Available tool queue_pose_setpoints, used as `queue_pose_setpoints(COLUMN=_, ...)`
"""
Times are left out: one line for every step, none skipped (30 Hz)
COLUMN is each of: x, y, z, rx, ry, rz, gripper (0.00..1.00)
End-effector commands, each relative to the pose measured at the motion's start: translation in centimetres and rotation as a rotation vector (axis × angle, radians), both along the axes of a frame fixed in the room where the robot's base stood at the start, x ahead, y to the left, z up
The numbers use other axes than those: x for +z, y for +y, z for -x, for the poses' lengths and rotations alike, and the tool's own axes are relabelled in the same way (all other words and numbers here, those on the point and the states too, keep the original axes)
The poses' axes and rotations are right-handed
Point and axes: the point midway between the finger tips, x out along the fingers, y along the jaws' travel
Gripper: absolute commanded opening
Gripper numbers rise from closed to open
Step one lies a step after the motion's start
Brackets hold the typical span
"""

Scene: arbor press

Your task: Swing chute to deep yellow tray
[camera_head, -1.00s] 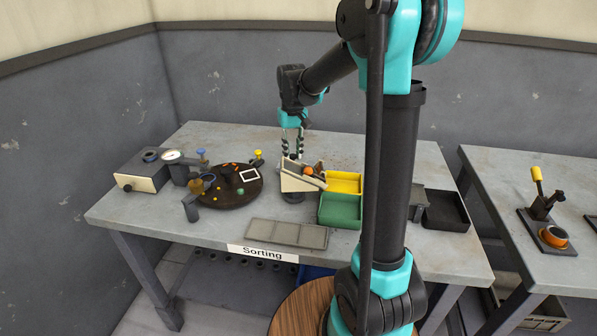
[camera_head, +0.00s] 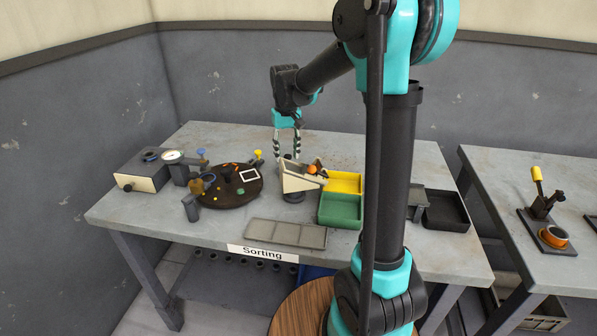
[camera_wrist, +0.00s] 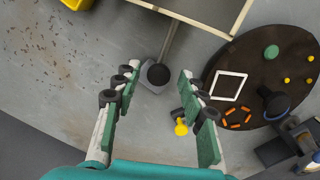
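The beige chute (camera_head: 301,181) stands on a dark round base between the turntable and the trays. A rod with a black ball knob (camera_wrist: 158,74) runs from under the chute in the wrist view. The yellow tray (camera_head: 346,182) lies right of the chute, behind the green tray (camera_head: 340,210); a yellow corner (camera_wrist: 77,3) shows in the wrist view. My gripper (camera_head: 286,156) hangs behind the chute, fingers down. In the wrist view its fingers (camera_wrist: 160,76) are apart, with the knob appearing between the tips; contact does not show.
A dark turntable (camera_head: 225,199) with small parts is left of the chute. A yellow-topped knob (camera_wrist: 181,127) is close to my right finger in the wrist view. A flat grey tray (camera_head: 286,233) lies in front.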

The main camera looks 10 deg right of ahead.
Motion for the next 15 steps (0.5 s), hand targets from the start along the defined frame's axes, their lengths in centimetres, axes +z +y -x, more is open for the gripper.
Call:
queue_pose_setpoints(x=0.0, y=0.0, z=0.0, rx=0.000, ry=0.000, rz=0.000, gripper=0.41)
queue_pose_setpoints(x=0.0, y=0.0, z=0.0, rx=0.000, ry=0.000, rz=0.000, gripper=0.41)
queue_pose_setpoints(x=0.0, y=0.0, z=0.0, rx=0.000, ry=0.000, rz=0.000, gripper=0.41)
queue_pose_setpoints(x=0.0, y=0.0, z=0.0, rx=0.000, ry=0.000, rz=0.000, gripper=0.41)
queue_pose_setpoints(x=0.0, y=0.0, z=0.0, rx=0.000, ry=0.000, rz=0.000, gripper=0.41)
queue_pose_setpoints(x=0.0, y=0.0, z=0.0, rx=0.000, ry=0.000, rz=0.000, gripper=0.41)
queue_pose_setpoints(x=0.1, y=0.0, z=0.0, rx=0.000, ry=0.000, rz=0.000, gripper=0.41)
queue_pose_setpoints(x=0.3, y=0.0, z=0.0, rx=0.000, ry=0.000, rz=0.000, gripper=0.41)
queue_pose_setpoints(x=0.6, y=0.0, z=0.0, rx=0.000, ry=0.000, rz=0.001, gripper=0.41)
queue_pose_setpoints(x=0.8, y=0.0, z=0.0, rx=0.000, ry=0.000, rz=0.001, gripper=0.41)
queue_pose_setpoints(x=1.1, y=0.0, z=0.0, rx=0.000, ry=0.000, rz=0.001, gripper=0.41)
queue_pose_setpoints(x=1.4, y=0.0, z=0.0, rx=0.000, ry=0.000, rz=0.001, gripper=0.41)
queue_pose_setpoints(x=1.7, y=0.0, z=0.0, rx=0.000, ry=0.000, rz=0.001, gripper=0.41)
queue_pose_setpoints(x=2.0, y=0.0, z=0.0, rx=0.000, ry=0.000, rz=0.001, gripper=0.41)
queue_pose_setpoints(x=2.3, y=0.0, z=0.0, rx=0.000, ry=0.000, rz=0.001, gripper=0.41)
